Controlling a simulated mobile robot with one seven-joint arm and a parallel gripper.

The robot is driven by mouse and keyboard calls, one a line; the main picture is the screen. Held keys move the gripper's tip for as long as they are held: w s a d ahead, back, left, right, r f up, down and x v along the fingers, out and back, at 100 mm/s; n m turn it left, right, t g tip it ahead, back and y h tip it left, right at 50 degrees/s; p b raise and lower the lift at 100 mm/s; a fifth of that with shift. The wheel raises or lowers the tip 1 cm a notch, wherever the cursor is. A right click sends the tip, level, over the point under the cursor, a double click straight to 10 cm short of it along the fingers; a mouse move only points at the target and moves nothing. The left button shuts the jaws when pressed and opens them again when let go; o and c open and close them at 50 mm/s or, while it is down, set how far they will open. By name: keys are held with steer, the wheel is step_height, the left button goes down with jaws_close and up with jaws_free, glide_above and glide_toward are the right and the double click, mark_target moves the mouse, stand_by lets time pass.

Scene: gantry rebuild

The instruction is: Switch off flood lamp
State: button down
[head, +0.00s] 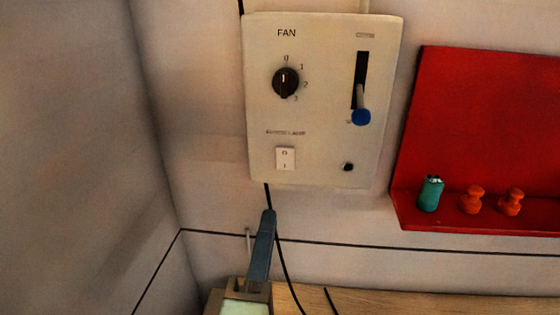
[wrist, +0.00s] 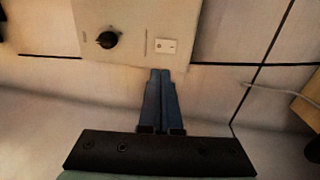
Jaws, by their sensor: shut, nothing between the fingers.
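A small white rocker switch (head: 285,158) with a 0 above and an I below sits at the lower left of a pale wall panel (head: 325,130). The label above it is too blurred to read surely. I cannot tell which half is pressed in. My gripper (head: 268,213) is shut and empty, with its tips below the panel's lower left edge. In the wrist view, the closed fingertips (wrist: 160,72) are close to the switch (wrist: 166,45), with a gap between them in the picture. No lamp is clearly in view.
The panel also carries a black FAN knob (head: 285,82) pointing to 0, a slider lever with a blue end (head: 361,117) and a small black button (head: 347,167). A red shelf (head: 480,120) on the right holds a teal can (head: 430,194) and two orange pieces. A dark cable hangs below the panel.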

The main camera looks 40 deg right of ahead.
steer(key=p, duration=0.5)
glide_toward(282, 152)
steer(key=x, duration=0.5)
steer(key=shift+w+d, duration=0.1)
steer(key=shift+d, duration=0.1)
steer(key=shift+x, duration=0.75)
steer(key=shift+f, duration=0.15)
steer(key=shift+w+d+r, duration=0.1)
steer(key=shift+w+r, duration=0.05)
steer(key=shift+r, duration=0.05)
